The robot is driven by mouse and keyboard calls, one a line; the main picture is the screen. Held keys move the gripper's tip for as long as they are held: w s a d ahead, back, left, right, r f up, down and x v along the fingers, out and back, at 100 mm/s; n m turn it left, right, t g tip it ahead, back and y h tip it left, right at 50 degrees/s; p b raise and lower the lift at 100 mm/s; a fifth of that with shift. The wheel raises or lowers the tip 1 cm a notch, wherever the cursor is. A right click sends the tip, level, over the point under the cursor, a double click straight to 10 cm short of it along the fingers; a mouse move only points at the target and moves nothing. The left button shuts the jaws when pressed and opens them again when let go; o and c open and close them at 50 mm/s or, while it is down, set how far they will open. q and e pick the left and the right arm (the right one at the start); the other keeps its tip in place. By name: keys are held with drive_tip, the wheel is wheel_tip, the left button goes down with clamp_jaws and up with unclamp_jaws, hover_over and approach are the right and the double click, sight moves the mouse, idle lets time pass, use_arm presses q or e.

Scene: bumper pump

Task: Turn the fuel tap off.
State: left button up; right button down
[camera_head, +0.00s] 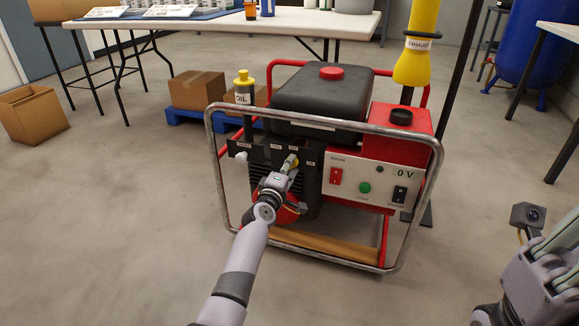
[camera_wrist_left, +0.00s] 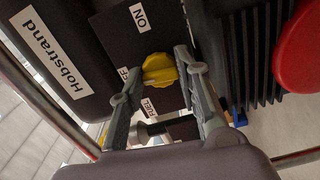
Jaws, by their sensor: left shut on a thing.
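The yellow fuel tap (camera_wrist_left: 160,68) sits on a dark plate of the generator (camera_head: 322,95), between an ON label (camera_wrist_left: 139,17) above it and a FUEL label (camera_wrist_left: 149,107) below. An OFF label (camera_wrist_left: 123,74) to its left is partly covered by a finger. My left gripper (camera_wrist_left: 157,64) is shut on the tap, one finger on each side of its handle. In the head view, my left gripper (camera_head: 291,163) reaches the generator's front left, where it mostly hides the tap. My right gripper (camera_head: 545,258) shows partly at the lower right; its fingers are unclear.
A metal tube frame (camera_head: 213,150) surrounds the generator, close to my left arm. Beside the tap are a black finned block (camera_wrist_left: 255,50) and a red round part (camera_wrist_left: 300,50). A yellow exhaust hose (camera_head: 415,60) stands behind right. The floor in front is clear.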

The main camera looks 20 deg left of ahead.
use_arm(q)
drive_tip(key=shift+a+n, duration=0.1)
drive_tip(key=shift+n, duration=0.5)
drive_tip(key=o, duration=1.1)
drive_tip(key=shift+o, duration=0.2)
drive_tip(key=shift+s, duration=0.1)
drive_tip(key=s, duration=0.7)
drive_tip(key=shift+s, duration=0.2)
